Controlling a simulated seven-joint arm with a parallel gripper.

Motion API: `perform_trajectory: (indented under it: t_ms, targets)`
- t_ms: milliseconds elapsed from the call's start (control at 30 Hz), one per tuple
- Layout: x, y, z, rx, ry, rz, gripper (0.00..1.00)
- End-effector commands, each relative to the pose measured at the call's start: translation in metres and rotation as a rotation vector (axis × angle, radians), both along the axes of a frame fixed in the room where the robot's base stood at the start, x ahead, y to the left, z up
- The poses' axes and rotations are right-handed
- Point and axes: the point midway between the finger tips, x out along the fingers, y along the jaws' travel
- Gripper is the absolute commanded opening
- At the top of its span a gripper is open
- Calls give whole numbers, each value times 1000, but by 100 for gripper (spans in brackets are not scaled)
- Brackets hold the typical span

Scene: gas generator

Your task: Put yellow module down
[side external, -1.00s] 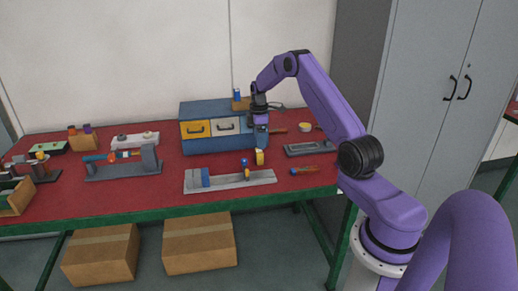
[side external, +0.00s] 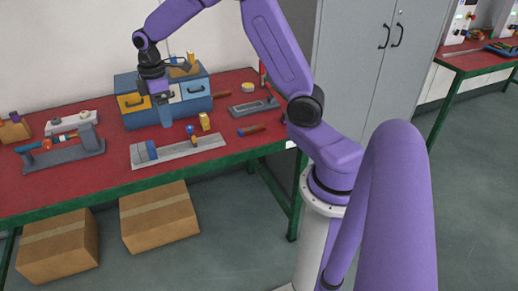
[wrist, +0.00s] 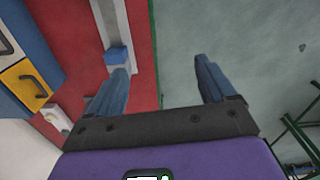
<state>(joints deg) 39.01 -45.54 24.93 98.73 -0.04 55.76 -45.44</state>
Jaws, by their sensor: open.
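The yellow module (side external: 204,121) appears to be the small yellow block standing upright on the red tabletop, just behind the grey rail plate (side external: 178,150). My gripper (side external: 166,118) is in front of the drawer cabinet, left of the yellow block and apart from it. In the wrist view my gripper (wrist: 160,68) has its two blue fingers spread wide, with nothing between them. The rail plate also shows in the wrist view (wrist: 107,12), with its blue end block (wrist: 117,55). The yellow block is not seen in the wrist view.
A grey tray (side external: 253,108) and a screwdriver (side external: 251,130) lie to the right. A grey fixture (side external: 62,155) stands to the left. The green table edge (side external: 120,191) runs along the front.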

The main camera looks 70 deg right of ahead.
Motion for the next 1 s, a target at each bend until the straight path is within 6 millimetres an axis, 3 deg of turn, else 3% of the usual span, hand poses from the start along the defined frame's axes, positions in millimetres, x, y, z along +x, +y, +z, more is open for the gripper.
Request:
perform_trajectory:
  t_ms: [33, 200, 400, 533, 700, 833, 1000]
  targets:
    - [-17, 21, 7, 1, -3, 21, 83]
    - [-81, 74, 23, 5, -7, 60, 83]
    - [-165, 109, 33, 12, -10, 105, 83]
    - [-221, 115, 34, 16, -10, 135, 83]
    - [-282, 108, 31, 22, -9, 168, 83]
    - [-310, 100, 27, 25, -7, 183, 83]
    - [-325, 94, 24, 25, -6, 190, 83]
